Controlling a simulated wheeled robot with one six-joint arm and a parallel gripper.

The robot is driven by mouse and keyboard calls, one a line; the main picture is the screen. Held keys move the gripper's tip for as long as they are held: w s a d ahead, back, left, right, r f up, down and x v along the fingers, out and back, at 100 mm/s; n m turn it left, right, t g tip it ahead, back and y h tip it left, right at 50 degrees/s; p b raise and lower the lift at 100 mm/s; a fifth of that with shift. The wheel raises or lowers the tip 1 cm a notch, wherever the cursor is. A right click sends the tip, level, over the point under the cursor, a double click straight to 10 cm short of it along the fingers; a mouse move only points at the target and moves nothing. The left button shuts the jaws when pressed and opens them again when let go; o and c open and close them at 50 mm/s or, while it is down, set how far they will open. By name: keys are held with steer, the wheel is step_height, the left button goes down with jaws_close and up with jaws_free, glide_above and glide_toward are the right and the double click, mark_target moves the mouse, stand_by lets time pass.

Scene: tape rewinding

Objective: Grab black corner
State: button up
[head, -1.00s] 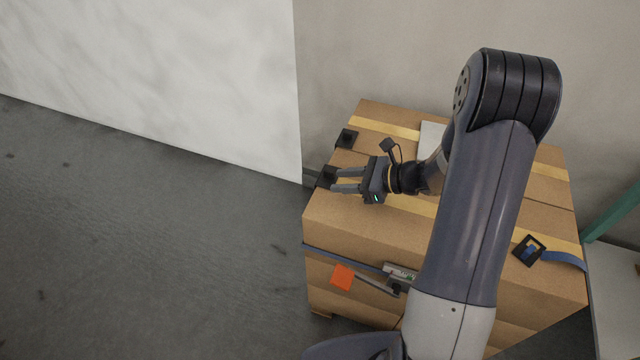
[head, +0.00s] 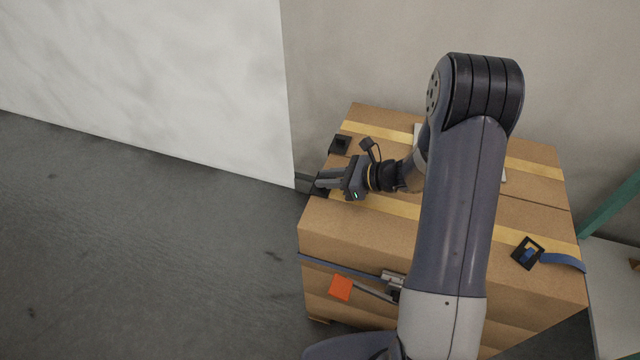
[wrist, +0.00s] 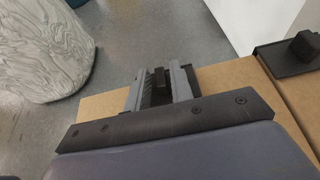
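Two black corner pieces sit on the left edge of the cardboard box top (head: 385,231). The nearer black corner (head: 318,191) is mostly hidden by my gripper (head: 318,180) in the head view. In the wrist view its raised black block (wrist: 160,78) stands between the two grey fingers of my gripper (wrist: 161,83). The fingers are apart, with a small gap seen beside the block. The farther black corner (head: 340,144) lies free; it also shows at the right of the wrist view (wrist: 288,56).
A black buckle with a blue strap (head: 560,261) lies on the box's right side. An orange tag (head: 341,287) and a metal tool (head: 393,279) are at its front. A white panel (head: 150,75) stands to the left. Grey floor is open at left.

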jaws_close()
